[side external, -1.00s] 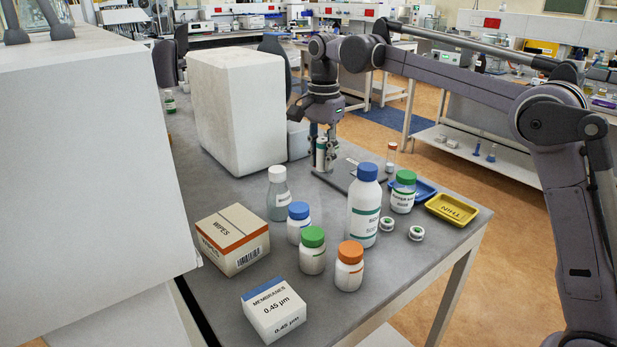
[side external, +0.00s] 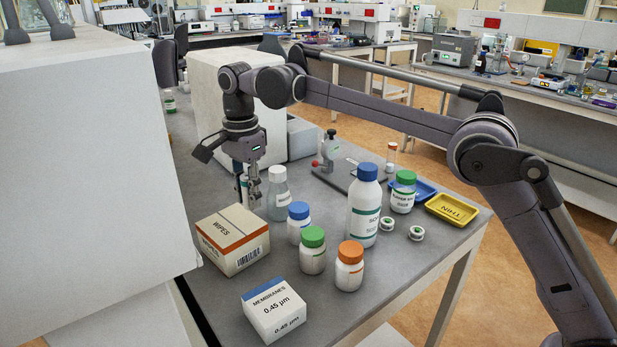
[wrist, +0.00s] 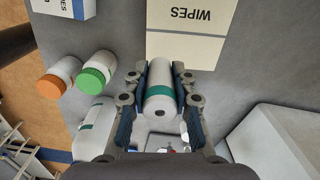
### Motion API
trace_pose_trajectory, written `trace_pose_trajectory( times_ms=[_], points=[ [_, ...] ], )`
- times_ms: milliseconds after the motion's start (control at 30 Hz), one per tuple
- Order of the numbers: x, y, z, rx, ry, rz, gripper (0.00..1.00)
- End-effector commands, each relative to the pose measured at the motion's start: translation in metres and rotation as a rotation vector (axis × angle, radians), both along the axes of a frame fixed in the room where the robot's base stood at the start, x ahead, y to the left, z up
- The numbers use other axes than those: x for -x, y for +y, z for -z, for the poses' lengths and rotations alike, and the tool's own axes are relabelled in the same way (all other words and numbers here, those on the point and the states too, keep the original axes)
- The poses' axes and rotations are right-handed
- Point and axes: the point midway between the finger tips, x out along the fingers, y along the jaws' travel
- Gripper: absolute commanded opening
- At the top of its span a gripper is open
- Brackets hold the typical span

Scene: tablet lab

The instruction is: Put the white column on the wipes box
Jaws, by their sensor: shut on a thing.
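The white column (wrist: 160,88), a cylinder with a green band, is between the fingers of my gripper (wrist: 161,78) in the wrist view, and the gripper is shut on it. In the side view my gripper (side external: 248,190) points down just behind the wipes box (side external: 232,238), and the column is partly hidden by the fingers. The wipes box is white and tan with an orange stripe. It also shows in the wrist view (wrist: 186,48), just beyond the column's far end. No white column rests on its top.
A white-capped bottle (side external: 279,196) stands close to the right of my gripper. Blue-capped (side external: 299,224), green-capped (side external: 312,252) and orange-capped (side external: 349,268) bottles stand right of the box. A membranes box (side external: 273,310) lies in front. A large white block (side external: 205,110) stands behind.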

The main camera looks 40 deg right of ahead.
Motion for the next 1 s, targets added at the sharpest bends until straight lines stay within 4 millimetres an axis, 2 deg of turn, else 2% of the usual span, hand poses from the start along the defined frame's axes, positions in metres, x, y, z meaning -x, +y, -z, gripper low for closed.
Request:
trace_pose_trajectory(
  times_ms=[167, 467, 900, 933, 1000],
  points=[
    [-0.001, 0.006, 0.008, 0.0, 0.0, 0.0, 0.0],
    [-0.001, 0.006, 0.041, 0.0, 0.0, 0.0, 0.0],
    [-0.001, 0.006, 0.047, 0.0, 0.0, 0.0, 0.0],
    [-0.001, 0.006, 0.047, 0.0, 0.0, 0.0, 0.28],
    [-0.001, 0.006, 0.047, 0.0, 0.0, 0.0, 0.48]
  ],
)
